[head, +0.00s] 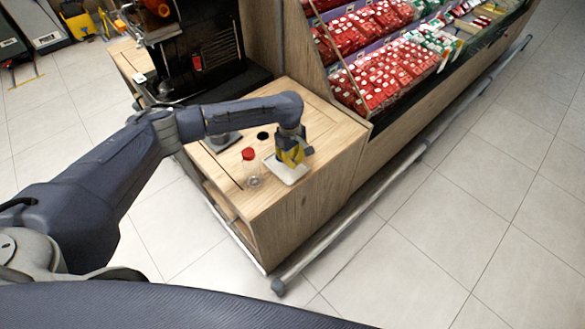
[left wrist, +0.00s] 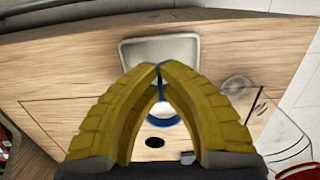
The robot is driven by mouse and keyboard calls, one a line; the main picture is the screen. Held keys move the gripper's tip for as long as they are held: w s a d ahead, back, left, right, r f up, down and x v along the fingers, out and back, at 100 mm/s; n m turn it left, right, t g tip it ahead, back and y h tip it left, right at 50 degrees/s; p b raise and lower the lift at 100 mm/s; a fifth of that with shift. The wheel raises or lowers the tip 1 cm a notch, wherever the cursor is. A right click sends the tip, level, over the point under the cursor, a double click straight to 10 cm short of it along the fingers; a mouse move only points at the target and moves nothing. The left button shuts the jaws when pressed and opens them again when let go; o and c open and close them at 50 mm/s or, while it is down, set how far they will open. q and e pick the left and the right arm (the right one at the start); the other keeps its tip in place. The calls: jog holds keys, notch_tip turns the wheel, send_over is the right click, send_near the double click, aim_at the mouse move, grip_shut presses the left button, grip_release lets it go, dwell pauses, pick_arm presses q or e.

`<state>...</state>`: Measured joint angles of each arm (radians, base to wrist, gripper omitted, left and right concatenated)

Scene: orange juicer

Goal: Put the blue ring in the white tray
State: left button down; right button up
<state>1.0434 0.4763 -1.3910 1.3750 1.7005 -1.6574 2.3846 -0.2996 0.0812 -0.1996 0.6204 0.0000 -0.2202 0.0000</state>
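My left gripper (head: 291,157) reaches over the front of the wooden counter, above the white tray (head: 287,174). In the left wrist view its yellow fingers (left wrist: 159,68) are closed together at the tips. The blue ring (left wrist: 162,122) shows between the fingers, with a blue part running up to the fingertips, so it appears pinched there. The fingers hide part of the ring. The tray (left wrist: 160,47) lies just beyond the fingertips in that view and looks empty where visible. The ring cannot be made out in the head view. My right gripper is not in view.
A clear bottle with a red cap (head: 249,154) stands left of the tray. A round black hole (head: 262,135) is in the counter (head: 325,135). A dark machine (head: 195,50) stands behind, and a display of red packages (head: 390,75) is at the right.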

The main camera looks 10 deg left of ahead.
aim_at(292, 172)
pick_arm(q)
jog(key=shift+f, duration=2.05)
jog(key=shift+f, duration=0.1)
jog(key=c, duration=2.1)
grip_release()
jog(key=o, duration=0.5)
jog(key=r, duration=0.8)
jog(key=a+r, duration=0.1)
jog(key=r, duration=0.3)
jog(key=shift+w, duration=0.25)
jog(key=shift+r, duration=0.1)
